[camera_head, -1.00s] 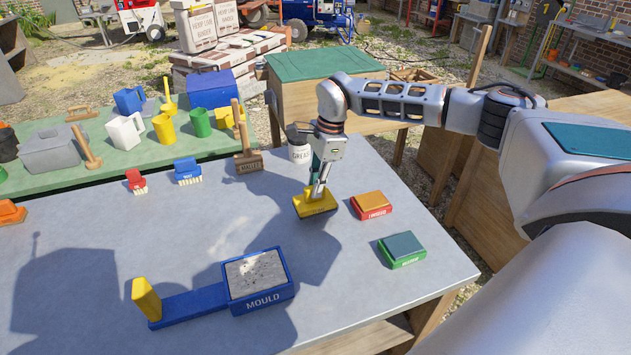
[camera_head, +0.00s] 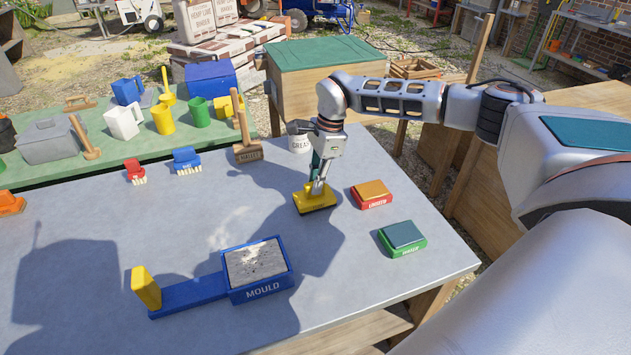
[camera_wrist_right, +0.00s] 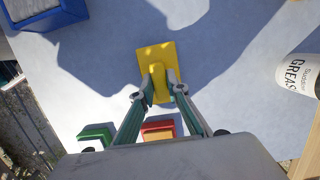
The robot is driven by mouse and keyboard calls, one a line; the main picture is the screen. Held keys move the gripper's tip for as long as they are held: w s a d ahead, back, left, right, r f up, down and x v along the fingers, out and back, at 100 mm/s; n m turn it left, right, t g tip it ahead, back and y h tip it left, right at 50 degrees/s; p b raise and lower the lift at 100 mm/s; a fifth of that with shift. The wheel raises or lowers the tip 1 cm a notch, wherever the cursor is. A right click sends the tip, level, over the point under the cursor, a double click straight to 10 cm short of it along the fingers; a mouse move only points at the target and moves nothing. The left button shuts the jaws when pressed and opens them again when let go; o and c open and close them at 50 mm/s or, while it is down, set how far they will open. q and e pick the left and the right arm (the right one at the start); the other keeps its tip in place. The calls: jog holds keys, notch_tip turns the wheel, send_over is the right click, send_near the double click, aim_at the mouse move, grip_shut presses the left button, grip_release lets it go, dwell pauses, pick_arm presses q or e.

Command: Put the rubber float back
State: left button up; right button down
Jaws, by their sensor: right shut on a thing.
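The yellow float (camera_head: 315,201) is at the right middle of the grey table, its flat plate low over or on the tabletop; I cannot tell if it touches. My right gripper (camera_head: 318,188) is shut on its handle from above. In the right wrist view the float (camera_wrist_right: 156,58) shows its yellow plate, with the fingertips of my right gripper (camera_wrist_right: 162,88) on either side of the yellow handle. My left gripper is not in view.
A red block (camera_head: 371,195) and a green block (camera_head: 402,238) lie right of the float. The blue mould (camera_head: 262,288) is at the front. A mallet (camera_head: 247,152) and a grease pot (camera_head: 299,142) stand behind. Brushes (camera_head: 187,160) lie back left. Mid-table is clear.

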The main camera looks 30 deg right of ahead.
jog(key=shift+f, duration=0.2)
dwell(0.5)
jog(key=c, duration=1.9)
grip_release()
jog(key=v, duration=1.2)
jog(key=shift+a, duration=0.1)
